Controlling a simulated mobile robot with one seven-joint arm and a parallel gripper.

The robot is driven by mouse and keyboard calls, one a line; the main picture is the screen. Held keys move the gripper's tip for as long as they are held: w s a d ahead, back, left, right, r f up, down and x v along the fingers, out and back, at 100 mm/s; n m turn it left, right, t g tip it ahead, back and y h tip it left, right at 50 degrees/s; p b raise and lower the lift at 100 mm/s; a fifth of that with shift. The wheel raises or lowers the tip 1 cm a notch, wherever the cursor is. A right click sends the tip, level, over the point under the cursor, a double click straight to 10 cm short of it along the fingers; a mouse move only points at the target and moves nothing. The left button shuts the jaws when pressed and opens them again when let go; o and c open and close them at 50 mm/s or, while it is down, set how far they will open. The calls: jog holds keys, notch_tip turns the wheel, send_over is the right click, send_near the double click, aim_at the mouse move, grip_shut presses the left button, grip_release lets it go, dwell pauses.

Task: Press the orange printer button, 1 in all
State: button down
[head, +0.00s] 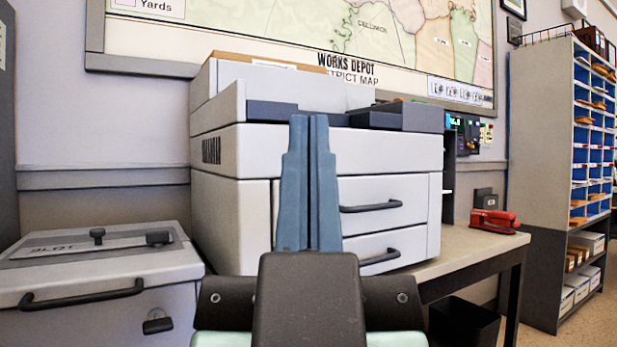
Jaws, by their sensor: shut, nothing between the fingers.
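The printer (230,220) is a large pale grey machine on a table in front of me, with two drawers on its front. Dark panels run along its upper front edge, including a right-hand dark panel (410,118). I cannot make out an orange button; part of the printer front is hidden behind my gripper. My gripper (309,120) points up and forward in front of the printer's middle, with its two blue-grey fingers shut together and empty. I cannot tell whether the fingertips touch the printer.
A grey lidded box (95,270) stands at the left. A red stapler (494,220) lies on the table (455,250) right of the printer. A pigeonhole shelf (540,150) stands at the far right. A map (260,25) hangs behind. A dark bin (462,325) is below the table.

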notch_tip(320, 180, up, 16)
jog(key=p, duration=1.6)
jog(key=shift+f, duration=0.1)
jog(key=shift+w, duration=0.1)
